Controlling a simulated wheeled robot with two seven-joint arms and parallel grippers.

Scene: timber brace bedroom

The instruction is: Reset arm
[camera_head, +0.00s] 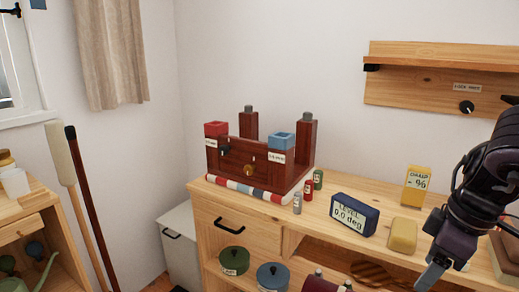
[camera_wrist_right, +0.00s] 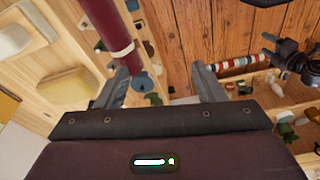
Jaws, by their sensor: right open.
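My right gripper (camera_head: 434,268) hangs at the right of the head view, in front of the wooden dresser's edge. In the right wrist view its two fingers (camera_wrist_right: 160,86) stand apart with no object gripped between them. My right arm comes in from the right edge and bends downward. A dark red cylinder with a pale band (camera_wrist_right: 105,32) shows beyond the fingers in the right wrist view, apart from them as far as I can tell.
On the dresser (camera_head: 335,245) stand a dark red wooden box model (camera_head: 240,162), a blue level display (camera_head: 354,214), a yellow block (camera_head: 403,235) and a yellow meter (camera_head: 416,186). A wall shelf (camera_head: 430,90) hangs above. Pots (camera_head: 234,261) sit in the lower opening.

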